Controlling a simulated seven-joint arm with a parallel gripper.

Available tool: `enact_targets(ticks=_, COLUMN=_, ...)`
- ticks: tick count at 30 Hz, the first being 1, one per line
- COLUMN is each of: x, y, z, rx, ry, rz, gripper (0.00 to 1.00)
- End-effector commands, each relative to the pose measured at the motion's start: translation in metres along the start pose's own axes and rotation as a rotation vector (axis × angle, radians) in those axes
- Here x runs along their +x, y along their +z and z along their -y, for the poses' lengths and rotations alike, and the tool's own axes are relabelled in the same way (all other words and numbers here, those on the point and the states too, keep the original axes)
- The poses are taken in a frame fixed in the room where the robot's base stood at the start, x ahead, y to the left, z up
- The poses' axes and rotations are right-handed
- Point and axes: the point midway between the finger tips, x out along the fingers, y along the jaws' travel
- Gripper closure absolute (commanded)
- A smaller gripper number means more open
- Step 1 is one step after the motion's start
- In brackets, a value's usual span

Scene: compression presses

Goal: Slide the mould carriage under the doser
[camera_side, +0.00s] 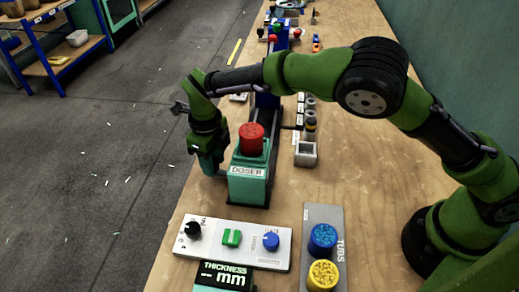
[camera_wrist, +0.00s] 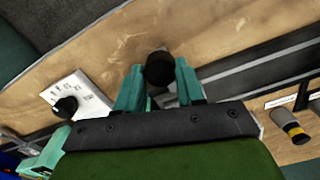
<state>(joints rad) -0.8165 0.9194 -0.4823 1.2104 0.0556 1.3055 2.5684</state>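The doser (camera_side: 248,178) is a teal box with a red cap, standing near the table's left edge in the side view. My gripper (camera_side: 212,172) points down just left of it. In the wrist view, the two teal fingers of my gripper (camera_wrist: 161,76) stand on either side of a round black knob (camera_wrist: 160,68). I cannot tell whether they press on it. A small grey surface shows between the fingers below the knob, but most of what the knob belongs to is hidden. I cannot make out the mould carriage clearly in either view.
A panel with dials and a green switch (camera_side: 232,238) and a thickness display (camera_side: 225,275) stand in front of the doser. Tubs of blue (camera_side: 322,238) and yellow (camera_side: 323,273) material sit to the right. A dark rail (camera_wrist: 265,72) runs right in the wrist view.

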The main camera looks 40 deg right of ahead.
Motion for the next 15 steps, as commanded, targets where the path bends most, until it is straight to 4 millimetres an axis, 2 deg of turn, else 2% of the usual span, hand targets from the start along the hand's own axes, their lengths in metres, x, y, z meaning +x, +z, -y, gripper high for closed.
enact_targets(ticks=1, x=-0.001, y=-0.0003, z=-0.0075, rx=-0.006, ry=0.011, rz=-0.001, gripper=0.56)
enact_targets(ticks=4, x=-0.0008, y=-0.0002, z=-0.0068, rx=-0.006, ry=0.01, rz=-0.001, gripper=0.41)
enact_targets(ticks=5, x=-0.0007, y=-0.0002, z=-0.0064, rx=-0.006, ry=0.009, rz=-0.001, gripper=0.4)
enact_targets(ticks=15, x=-0.0042, y=0.0003, z=-0.0034, rx=-0.004, ry=0.005, rz=0.001, gripper=0.4)
